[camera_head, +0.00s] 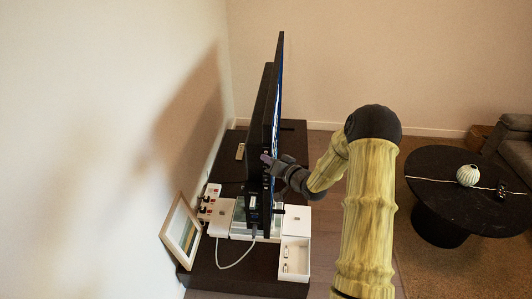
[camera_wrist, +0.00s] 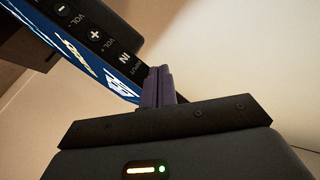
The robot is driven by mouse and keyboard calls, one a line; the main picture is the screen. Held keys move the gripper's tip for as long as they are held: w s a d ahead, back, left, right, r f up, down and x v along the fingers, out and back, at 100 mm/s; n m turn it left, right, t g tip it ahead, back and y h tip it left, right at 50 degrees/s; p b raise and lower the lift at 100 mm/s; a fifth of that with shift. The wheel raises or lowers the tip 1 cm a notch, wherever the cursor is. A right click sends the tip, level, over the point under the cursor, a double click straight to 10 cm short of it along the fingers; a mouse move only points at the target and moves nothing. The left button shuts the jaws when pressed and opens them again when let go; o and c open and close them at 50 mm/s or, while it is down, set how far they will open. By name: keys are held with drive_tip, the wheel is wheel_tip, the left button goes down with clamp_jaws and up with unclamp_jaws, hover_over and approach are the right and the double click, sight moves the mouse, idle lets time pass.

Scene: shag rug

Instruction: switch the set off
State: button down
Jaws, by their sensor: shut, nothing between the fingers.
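The set is a thin black television (camera_head: 262,115), standing upright and seen nearly edge-on in the head view. In the wrist view its screen (camera_wrist: 88,62) is lit blue with yellow and white graphics. A black side edge (camera_wrist: 78,20) carries buttons marked VOL -, VOL + and INPUT. No button marked power is readable. My gripper (camera_head: 266,158) is at the side edge of the set in the head view. In the wrist view my gripper (camera_wrist: 160,72) has its purple fingers together, empty, close to the INPUT end of the button row. I cannot tell whether they touch it.
The set stands on a low dark cabinet (camera_head: 225,277). On it are a power strip (camera_head: 208,203), a leaning picture frame (camera_head: 181,231), a white tray (camera_head: 294,244), a remote (camera_head: 240,151) and a white cable. A round black table (camera_head: 440,185) with a vase (camera_head: 467,175) stands right.

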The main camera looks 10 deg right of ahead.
drive_tip(key=shift+w+d, duration=0.1)
drive_tip(key=shift+w, duration=0.3)
drive_tip(key=shift+w+d, duration=0.1)
drive_tip(key=shift+w, duration=0.2)
idle(0.8)
drive_tip(key=shift+s, duration=0.1)
drive_tip(key=shift+s+a, duration=0.2)
drive_tip(key=shift+s, duration=0.45)
drive_tip(key=s, duration=0.1)
drive_tip(key=s+a, duration=0.1)
drive_tip(key=s, duration=0.1)
drive_tip(key=s+b, duration=0.1)
drive_tip(key=shift+s+a, duration=0.3)
drive_tip(key=shift+s, duration=0.05)
idle(0.3)
idle(1.0)
